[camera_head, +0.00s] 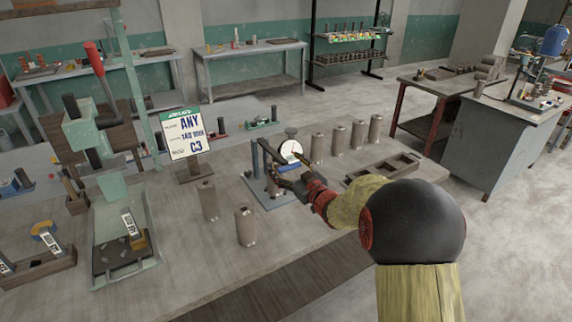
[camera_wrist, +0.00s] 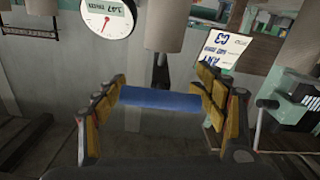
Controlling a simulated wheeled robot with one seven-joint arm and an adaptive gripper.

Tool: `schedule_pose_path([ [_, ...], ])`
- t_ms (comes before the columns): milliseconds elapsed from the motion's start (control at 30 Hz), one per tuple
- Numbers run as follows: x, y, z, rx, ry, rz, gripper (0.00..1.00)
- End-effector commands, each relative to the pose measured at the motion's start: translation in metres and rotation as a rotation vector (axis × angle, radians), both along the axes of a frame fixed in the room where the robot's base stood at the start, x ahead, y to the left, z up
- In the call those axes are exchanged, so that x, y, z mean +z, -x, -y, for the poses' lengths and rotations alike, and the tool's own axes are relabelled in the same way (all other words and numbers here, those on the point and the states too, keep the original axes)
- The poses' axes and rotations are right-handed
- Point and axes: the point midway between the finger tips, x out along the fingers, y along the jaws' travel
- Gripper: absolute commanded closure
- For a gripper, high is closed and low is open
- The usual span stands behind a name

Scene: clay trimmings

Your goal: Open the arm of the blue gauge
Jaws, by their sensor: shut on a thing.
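The blue gauge stands on a blue base plate (camera_head: 283,201) on the workbench, with a white round dial (camera_head: 290,151) at its top. The dial also shows at the top of the wrist view (camera_wrist: 107,17), upside down. My gripper (camera_head: 276,170) is at the left side of the gauge, beside its blue upright (camera_head: 255,158). In the wrist view a blue bar (camera_wrist: 160,99), which looks like the gauge's arm, lies across between my two fingers, and they are shut on it. My gripper hides part of the gauge in the head view.
Several clay cylinders stand around the gauge, two in front on the left (camera_head: 245,226) and a row behind on the right (camera_head: 337,140). A sign (camera_head: 184,135) stands left of it. A compartmented wooden tray (camera_head: 382,168) lies to the right. A green press (camera_head: 115,190) is at left.

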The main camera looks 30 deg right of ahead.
Motion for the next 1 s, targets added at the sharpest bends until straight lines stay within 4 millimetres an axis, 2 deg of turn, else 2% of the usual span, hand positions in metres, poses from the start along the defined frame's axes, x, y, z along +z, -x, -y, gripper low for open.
schedule_pose_path([
  [233, 0.004, 0.000, 0.004, -0.008, -0.001, 0.006, 0.76],
  [667, 0.005, 0.000, 0.005, -0.009, -0.001, 0.004, 0.78],
  [1000, 0.021, -0.001, 0.005, -0.009, 0.001, -0.051, 0.79],
])
